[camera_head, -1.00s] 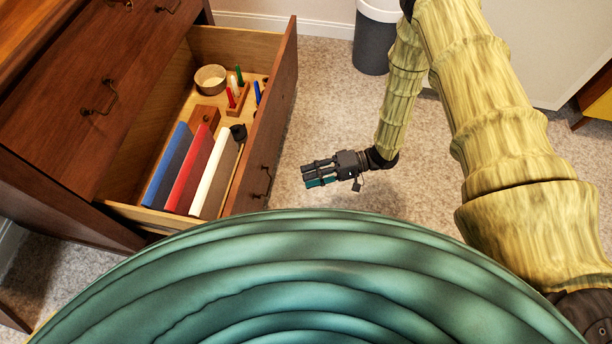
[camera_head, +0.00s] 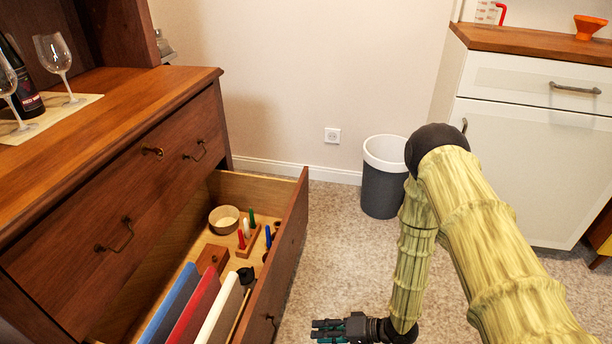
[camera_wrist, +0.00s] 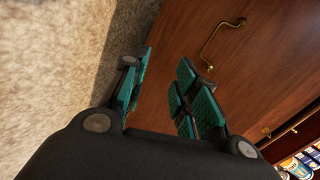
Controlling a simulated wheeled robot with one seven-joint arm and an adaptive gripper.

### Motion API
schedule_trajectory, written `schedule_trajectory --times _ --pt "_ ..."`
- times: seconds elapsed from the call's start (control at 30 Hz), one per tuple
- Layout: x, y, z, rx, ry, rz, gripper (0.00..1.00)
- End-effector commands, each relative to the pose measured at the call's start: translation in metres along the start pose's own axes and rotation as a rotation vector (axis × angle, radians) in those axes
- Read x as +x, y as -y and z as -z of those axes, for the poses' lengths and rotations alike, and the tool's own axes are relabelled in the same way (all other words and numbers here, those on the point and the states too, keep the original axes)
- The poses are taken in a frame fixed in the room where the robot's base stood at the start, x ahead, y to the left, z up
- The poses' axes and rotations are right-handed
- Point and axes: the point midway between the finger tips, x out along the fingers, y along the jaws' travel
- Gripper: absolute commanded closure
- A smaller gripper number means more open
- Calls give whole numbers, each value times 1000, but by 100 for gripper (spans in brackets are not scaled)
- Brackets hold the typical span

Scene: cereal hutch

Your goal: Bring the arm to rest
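My gripper (camera_head: 328,330) hangs low over the carpet at the bottom of the head view, just right of the open drawer's front (camera_head: 284,250). In the wrist view my gripper (camera_wrist: 165,95) has its teal-padded fingers spread apart, with nothing between them. The drawer front, with a brass handle (camera_wrist: 222,42), fills much of the wrist view beyond the fingers. My gripper appears apart from the drawer. My arm bends down from a dark elbow at the right of the head view.
The open drawer holds a round bowl (camera_head: 224,219), colored pegs, a wooden box and several folders or books (camera_head: 196,304). Wine glasses (camera_head: 53,55) and a bottle (camera_head: 20,82) stand on the dresser. A grey bin (camera_head: 382,190) stands behind my arm, near a white cabinet (camera_head: 530,160). Carpet between is clear.

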Motion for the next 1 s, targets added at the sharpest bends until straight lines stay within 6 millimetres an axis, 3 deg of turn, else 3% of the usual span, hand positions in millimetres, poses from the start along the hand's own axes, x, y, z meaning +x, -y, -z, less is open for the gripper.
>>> schedule_trajectory --times 0.27,0.5,0.7,1.0 --pt "-32 -41 -28 -56 -121 -341 71" --pt "-82 -70 -78 -69 -92 -657 71" --pt "-128 -79 -127 -54 1 -872 71" --pt "-176 -75 -182 -18 135 -1045 71"
